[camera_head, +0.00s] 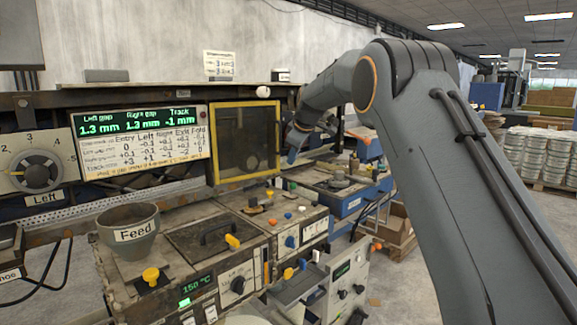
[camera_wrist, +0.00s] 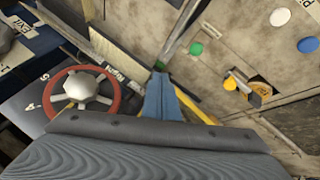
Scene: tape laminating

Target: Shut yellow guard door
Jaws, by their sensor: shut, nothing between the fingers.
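The yellow guard door (camera_head: 243,143) is a yellow-framed dark panel on the machine, right of the green display in the head view. It faces me; I cannot tell whether it is fully shut or slightly ajar. My gripper (camera_head: 292,155) is by the door's right edge; contact cannot be made out. In the wrist view my gripper (camera_wrist: 159,82) shows blue fingers, shut and empty. A thin yellow strip in the wrist view, just right of the fingers, may be part of the door frame; most of it is hidden behind my gripper.
A grey Feed funnel (camera_head: 129,230) and a panel with coloured knobs stand below the door. A round white knob (camera_head: 263,92) sits above it. In the wrist view a red handwheel (camera_wrist: 82,92) is left of my fingers. Stacked pails (camera_head: 540,155) stand far right.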

